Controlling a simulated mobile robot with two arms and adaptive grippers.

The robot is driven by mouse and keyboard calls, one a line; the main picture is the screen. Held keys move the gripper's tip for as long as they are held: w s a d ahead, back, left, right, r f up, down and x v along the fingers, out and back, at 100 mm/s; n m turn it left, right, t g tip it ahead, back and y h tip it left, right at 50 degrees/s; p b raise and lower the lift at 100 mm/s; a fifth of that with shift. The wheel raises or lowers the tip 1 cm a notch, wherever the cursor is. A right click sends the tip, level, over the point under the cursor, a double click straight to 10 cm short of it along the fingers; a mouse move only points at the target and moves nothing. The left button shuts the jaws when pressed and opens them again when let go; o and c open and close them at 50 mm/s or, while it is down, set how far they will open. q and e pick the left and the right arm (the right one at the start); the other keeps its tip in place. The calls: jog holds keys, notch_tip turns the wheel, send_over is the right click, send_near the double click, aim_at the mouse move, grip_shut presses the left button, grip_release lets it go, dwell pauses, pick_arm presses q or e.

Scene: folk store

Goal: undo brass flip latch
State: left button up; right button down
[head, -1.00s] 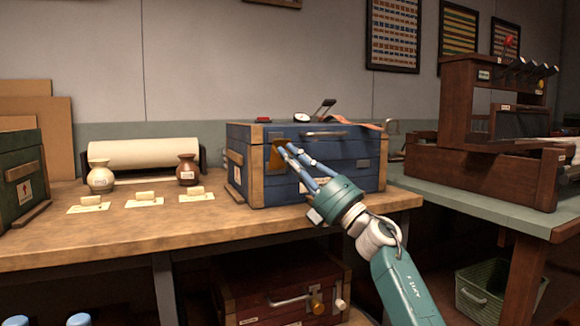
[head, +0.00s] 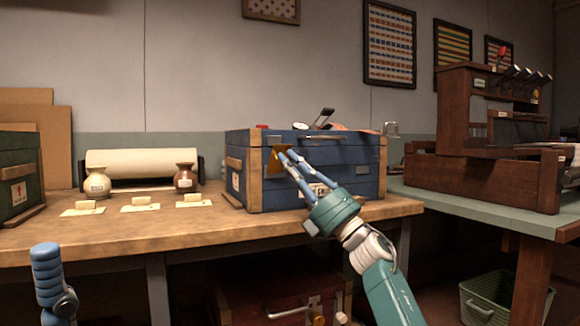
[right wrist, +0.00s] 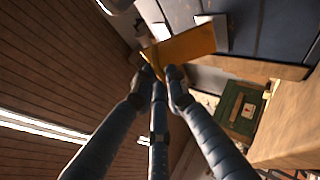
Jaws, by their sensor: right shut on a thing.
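The brass flip latch (head: 274,163) is an orange-gold plate at the upper left of the blue chest's front (head: 345,180). In the right wrist view it is a broad gold plate (right wrist: 182,47) standing out at an angle across the fingertips. My right gripper (head: 282,153) reaches it from the lower right, its blue fingers shut on the plate; the tips also show in the right wrist view (right wrist: 162,73). Whether the latch is free of its catch is hard to see. My left gripper (head: 46,258) shows only partly at the lower left, away from the chest; its jaw opening is unclear.
The chest stands on a wooden bench (head: 120,232). A green crate (head: 20,180) is at far left. A red chest (head: 255,300) sits below. Clear bench lies in front.

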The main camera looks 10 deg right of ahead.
jog(key=shift+w+d, duration=0.1)
jog(key=shift+d, duration=0.05)
jog(key=c, duration=1.7)
grip_release()
jog(key=v, duration=1.2)
